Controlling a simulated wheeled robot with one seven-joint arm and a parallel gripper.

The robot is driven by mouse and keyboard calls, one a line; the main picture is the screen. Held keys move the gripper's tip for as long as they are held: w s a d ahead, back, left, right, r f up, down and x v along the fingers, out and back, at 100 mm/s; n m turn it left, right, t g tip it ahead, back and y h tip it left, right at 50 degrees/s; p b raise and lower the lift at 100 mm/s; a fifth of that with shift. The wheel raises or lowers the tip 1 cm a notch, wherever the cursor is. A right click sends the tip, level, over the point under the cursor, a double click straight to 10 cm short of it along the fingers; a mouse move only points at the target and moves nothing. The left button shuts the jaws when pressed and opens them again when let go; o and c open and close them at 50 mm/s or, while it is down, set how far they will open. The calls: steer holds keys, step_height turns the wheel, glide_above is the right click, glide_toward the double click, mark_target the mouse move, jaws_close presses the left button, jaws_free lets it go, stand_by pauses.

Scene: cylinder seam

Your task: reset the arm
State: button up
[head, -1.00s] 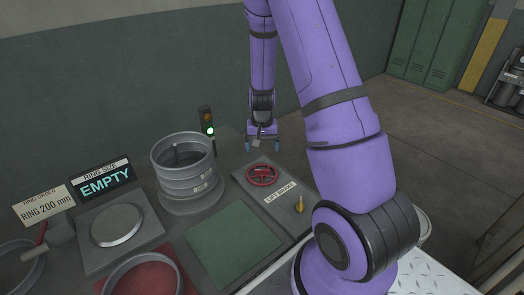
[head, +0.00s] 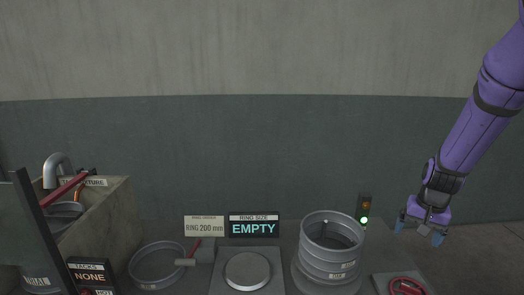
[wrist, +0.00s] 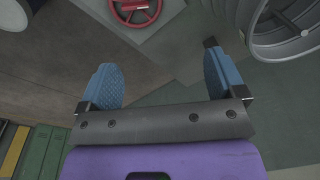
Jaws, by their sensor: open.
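My purple arm comes in at the right of the head view, and my gripper (head: 424,230) hangs in the air right of the signal light. Its two blue fingers are spread apart with nothing between them, as the wrist view (wrist: 160,85) also shows. The red handwheel (head: 406,287) is at the bottom edge of the head view, below the gripper. In the wrist view the handwheel (wrist: 135,10) is at the top, beyond the fingers and apart from them.
A stack of grey rings (head: 328,250) stands left of the gripper, beside a signal light (head: 364,212) lit green. A display (head: 254,227) reads EMPTY above a round metal pad (head: 247,271). A loose ring (head: 157,266), a mallet (head: 190,254) and a bin (head: 112,215) are farther left.

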steer(key=s+a+r+n+t, duration=0.15)
steer(key=s+a+r, duration=0.25)
steer(key=r, duration=0.4)
steer(key=s+a+r+n+t, duration=0.15)
steer(key=s+a+r, duration=0.25)
steer(key=r, duration=0.4)
steer(key=s+a+r+n, duration=0.1)
steer(key=s+r, duration=0.3)
steer(key=s, duration=0.4)
steer(key=s+a+r+n+t, duration=0.1)
steer(key=s+a+r+n, duration=0.1)
steer(key=s, duration=0.6)
step_height(320, 180, up, 2)
steer(key=shift+a+r, duration=0.1)
steer(key=shift+a, duration=0.4)
steer(key=shift+c, duration=0.4)
stand_by(0.9)
